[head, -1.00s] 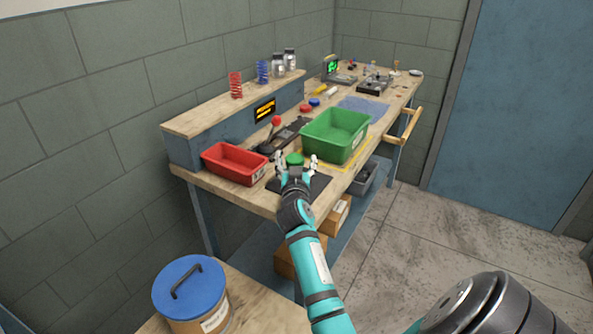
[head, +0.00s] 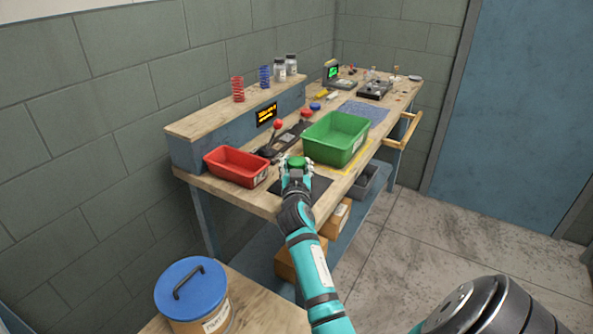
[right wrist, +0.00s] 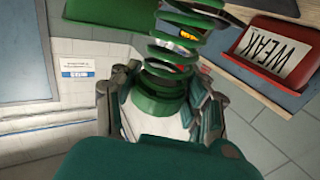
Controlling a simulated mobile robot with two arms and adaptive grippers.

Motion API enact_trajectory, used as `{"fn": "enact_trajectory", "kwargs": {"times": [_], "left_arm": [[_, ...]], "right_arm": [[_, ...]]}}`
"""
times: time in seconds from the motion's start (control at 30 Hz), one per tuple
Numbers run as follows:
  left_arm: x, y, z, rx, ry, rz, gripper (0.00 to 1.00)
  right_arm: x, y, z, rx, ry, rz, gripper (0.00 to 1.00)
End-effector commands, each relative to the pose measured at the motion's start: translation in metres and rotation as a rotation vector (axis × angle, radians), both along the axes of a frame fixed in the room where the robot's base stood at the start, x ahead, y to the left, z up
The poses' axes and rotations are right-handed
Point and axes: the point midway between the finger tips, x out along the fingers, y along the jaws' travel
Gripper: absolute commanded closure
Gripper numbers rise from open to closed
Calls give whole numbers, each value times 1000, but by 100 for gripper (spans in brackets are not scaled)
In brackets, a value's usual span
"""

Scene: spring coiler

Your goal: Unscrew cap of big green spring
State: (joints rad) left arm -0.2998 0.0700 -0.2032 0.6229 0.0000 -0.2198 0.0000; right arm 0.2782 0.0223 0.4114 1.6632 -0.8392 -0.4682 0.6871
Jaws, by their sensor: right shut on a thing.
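The cap (head: 297,162) of the big green spring shows as a green round top in the head view, above the dark mat at the near end of the bench. My right gripper (head: 297,168) is shut on it, with fingers on both sides. In the right wrist view, the green cap (right wrist: 158,112) sits between the fingers of my right gripper (right wrist: 165,105). The green spring's coils (right wrist: 178,45) run from the cap toward the top of the picture. In the head view the coils are hidden behind the gripper. My left gripper is not in view.
A red bin (head: 237,166) stands left of the gripper and a green bin (head: 335,139) stands close on its right. A red-knobbed lever (head: 278,125) is behind. Red and blue springs (head: 238,89) stand on the shelf. A blue-lidded tub (head: 191,288) is at lower left.

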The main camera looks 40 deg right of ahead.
Motion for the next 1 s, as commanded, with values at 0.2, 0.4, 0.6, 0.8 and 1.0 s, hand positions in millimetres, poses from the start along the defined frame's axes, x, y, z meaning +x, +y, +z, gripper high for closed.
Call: {"fn": "enact_trajectory", "kwargs": {"times": [0.2,0.4,0.6,0.8,1.0], "left_arm": [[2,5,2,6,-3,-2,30],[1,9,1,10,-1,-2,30],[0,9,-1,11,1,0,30],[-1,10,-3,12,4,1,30],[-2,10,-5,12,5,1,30]], "right_arm": [[0,0,21,-3,-6,0,100],[-17,2,35,-2,-1,0,100],[-64,8,39,-3,-2,0,100],[-111,13,44,-4,-1,0,100],[-142,17,47,-2,-1,-1,100]]}}
